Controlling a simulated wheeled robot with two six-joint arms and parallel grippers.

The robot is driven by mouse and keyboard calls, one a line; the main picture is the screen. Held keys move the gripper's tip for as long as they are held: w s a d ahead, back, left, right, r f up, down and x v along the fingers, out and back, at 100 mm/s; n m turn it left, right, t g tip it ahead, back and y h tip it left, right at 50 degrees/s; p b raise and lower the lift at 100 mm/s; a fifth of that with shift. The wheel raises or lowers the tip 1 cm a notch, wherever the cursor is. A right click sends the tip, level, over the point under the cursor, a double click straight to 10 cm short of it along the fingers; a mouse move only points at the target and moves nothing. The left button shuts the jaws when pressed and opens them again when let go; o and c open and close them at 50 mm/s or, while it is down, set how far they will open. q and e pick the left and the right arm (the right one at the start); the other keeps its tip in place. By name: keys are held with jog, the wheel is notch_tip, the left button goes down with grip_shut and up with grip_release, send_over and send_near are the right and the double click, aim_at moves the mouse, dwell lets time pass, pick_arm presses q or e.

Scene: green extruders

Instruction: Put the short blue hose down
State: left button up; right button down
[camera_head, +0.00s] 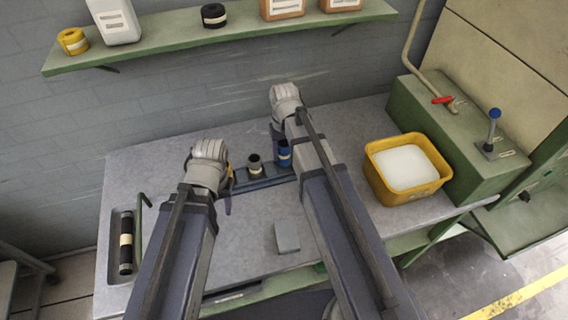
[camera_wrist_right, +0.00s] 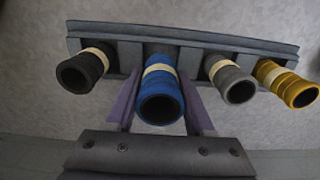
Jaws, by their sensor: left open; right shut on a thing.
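The short blue hose (camera_wrist_right: 160,98) has a cream band and stands in the rack (camera_wrist_right: 190,40), between the black hose (camera_wrist_right: 82,70) and the grey hose (camera_wrist_right: 232,80). The fingers of my right gripper (camera_wrist_right: 160,112) are shut on it, one on each side. In the head view the blue hose (camera_head: 284,155) shows beside my right arm, and my right gripper (camera_head: 277,132) is mostly hidden by its wrist. The yellow hose (camera_wrist_right: 288,85) is at the rack's right end in the wrist view. My left gripper (camera_head: 228,203) is open near the rack's left end in the head view.
A yellow tub (camera_head: 378,180) with white contents stands right on the bench (camera_head: 130,185), beside a green machine (camera_head: 430,130). A black roll (camera_head: 126,240) lies in a tray at left. A small grey block (camera_head: 287,237) lies between my arms. A shelf (camera_head: 160,42) hangs behind.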

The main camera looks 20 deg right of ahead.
pick_arm(q)
notch_tip(320, 180, down, 4)
jog(key=b, duration=0.3)
jog(key=shift+r+b, duration=0.2)
jog(key=shift+b, duration=0.2)
pick_arm(e)
notch_tip(320, 180, down, 4)
jog(key=shift+r, duration=0.2)
pick_arm(q)
jog(key=shift+f, duration=0.2)
pick_arm(e)
jog(key=shift+f, duration=0.15)
jog(key=shift+c, duration=1.4)
grip_release()
pick_arm(q)
jog(key=shift+r, duration=0.15)
